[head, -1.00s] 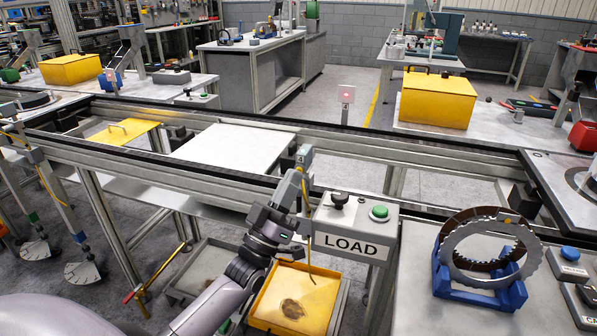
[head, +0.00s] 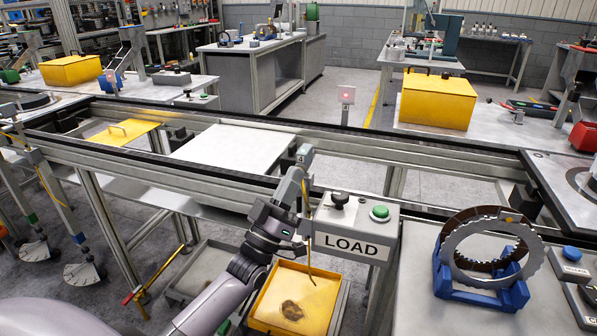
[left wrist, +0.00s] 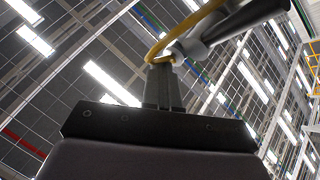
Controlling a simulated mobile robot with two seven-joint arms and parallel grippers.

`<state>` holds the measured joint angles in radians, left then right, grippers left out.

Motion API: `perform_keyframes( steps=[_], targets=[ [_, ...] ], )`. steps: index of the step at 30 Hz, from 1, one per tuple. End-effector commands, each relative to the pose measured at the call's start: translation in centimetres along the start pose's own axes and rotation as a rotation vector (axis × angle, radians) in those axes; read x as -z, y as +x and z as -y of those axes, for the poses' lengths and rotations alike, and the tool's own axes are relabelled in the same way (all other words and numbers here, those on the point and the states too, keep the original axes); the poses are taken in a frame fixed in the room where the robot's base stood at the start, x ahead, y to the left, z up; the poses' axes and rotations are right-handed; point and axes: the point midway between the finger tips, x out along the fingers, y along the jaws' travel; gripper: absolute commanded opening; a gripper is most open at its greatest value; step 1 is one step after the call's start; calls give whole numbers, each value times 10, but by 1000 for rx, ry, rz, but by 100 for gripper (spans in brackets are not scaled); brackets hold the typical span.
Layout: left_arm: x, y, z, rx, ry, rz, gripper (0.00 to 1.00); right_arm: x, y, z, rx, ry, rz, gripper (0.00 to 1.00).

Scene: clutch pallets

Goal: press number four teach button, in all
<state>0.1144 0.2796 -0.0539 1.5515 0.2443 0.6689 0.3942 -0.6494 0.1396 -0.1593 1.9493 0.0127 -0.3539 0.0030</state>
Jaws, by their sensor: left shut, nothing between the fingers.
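A grey post marked 4 (head: 301,165) stands behind the LOAD box, with a thin yellow cable (head: 310,240) hanging beside it. I cannot make out a teach button on it; my gripper covers its lower part. My left gripper (head: 287,211) is shut and empty, pointing up close against the post. In the left wrist view its closed fingers (left wrist: 164,86) point up at a pale fitting (left wrist: 186,48) with a yellow cable (left wrist: 180,28) and a dark rod. The fingertips overlap the fitting there; I cannot tell whether they touch. My right gripper is not in view.
The LOAD box (head: 350,226) with a black knob and green button (head: 380,212) is just right of my gripper. A yellow tray (head: 318,299) lies below. A blue stand (head: 510,297) with toothed rings is at right. The conveyor rails (head: 400,165) run behind.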

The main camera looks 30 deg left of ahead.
Motion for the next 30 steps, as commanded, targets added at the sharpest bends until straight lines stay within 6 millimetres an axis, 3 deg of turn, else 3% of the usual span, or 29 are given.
perform_keyframes(
  steps=[30],
  targets=[
    [12,-15,-11,1,-1,1,0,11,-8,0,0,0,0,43]
  ],
)
